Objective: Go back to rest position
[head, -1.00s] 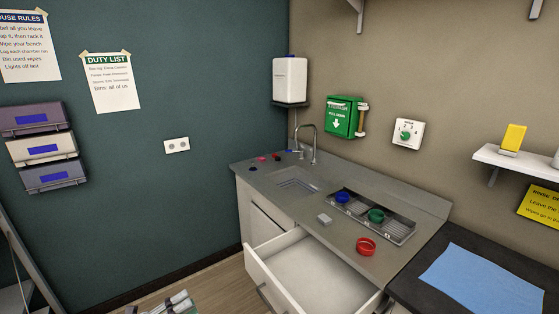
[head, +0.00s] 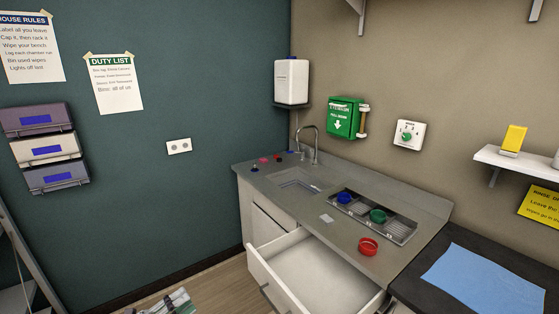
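My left gripper (head: 176,303) shows only in part at the bottom edge of the head view, low over the wooden floor and left of the open drawer. Its fingertips are cut off or too small to read, so I cannot tell whether it is open or shut. It is apart from the counter. My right gripper is out of view.
A white drawer (head: 318,275) stands pulled out below the counter. A sink (head: 297,182) with a tap is at the back left. A blue cloth (head: 484,279) lies on the dark bench top at right. The floor (head: 222,285) left of the drawer looks clear.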

